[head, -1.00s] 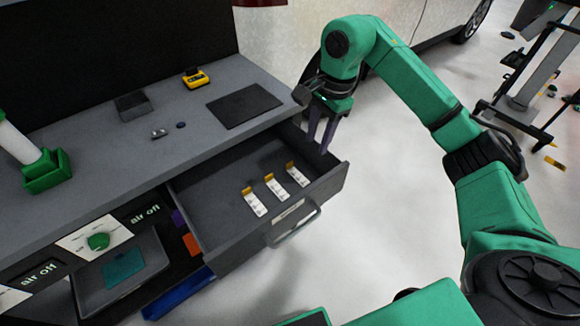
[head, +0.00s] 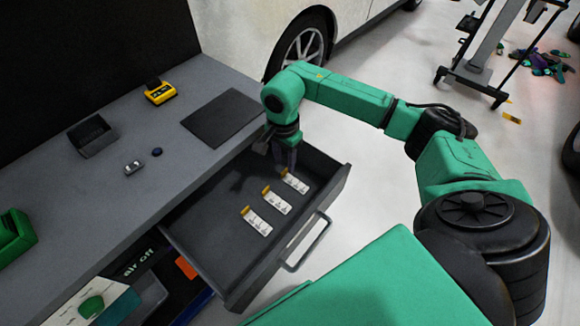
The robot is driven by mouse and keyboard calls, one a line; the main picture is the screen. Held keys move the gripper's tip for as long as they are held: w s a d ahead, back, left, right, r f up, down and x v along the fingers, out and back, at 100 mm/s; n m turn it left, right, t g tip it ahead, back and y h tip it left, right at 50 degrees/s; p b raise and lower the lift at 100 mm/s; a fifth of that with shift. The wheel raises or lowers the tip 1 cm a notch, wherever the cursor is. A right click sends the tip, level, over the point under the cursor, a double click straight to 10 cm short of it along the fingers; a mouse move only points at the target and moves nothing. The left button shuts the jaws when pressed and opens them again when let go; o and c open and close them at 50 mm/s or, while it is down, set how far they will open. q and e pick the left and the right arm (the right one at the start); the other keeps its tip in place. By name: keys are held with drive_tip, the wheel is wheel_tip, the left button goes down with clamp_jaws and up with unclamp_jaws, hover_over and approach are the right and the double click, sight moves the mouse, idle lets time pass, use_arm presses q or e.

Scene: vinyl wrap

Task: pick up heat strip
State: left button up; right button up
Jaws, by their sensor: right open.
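Three heat strips, white with a yellow-orange end, lie in a row on the floor of the open drawer (head: 205,240). The near strip (head: 257,222) and the middle strip (head: 277,202) lie clear of the gripper. The far strip (head: 296,184) lies just below my right gripper (head: 286,168). My right gripper points down into the drawer with its fingers above the yellow end of the far strip. It is open; whether the fingertips touch the strip cannot be told. My left gripper is not in view.
On the grey workbench lie a black mat (head: 222,118), a yellow device (head: 160,93), a dark tray (head: 92,136), a small grey item (head: 134,167) and a green holder (head: 14,236). The drawer's handle (head: 309,243) faces open floor. A car (head: 300,45) stands behind.

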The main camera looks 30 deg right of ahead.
sight(284, 171)
wheel_tip(284, 171, down, 4)
clamp_jaws()
idle(0.3)
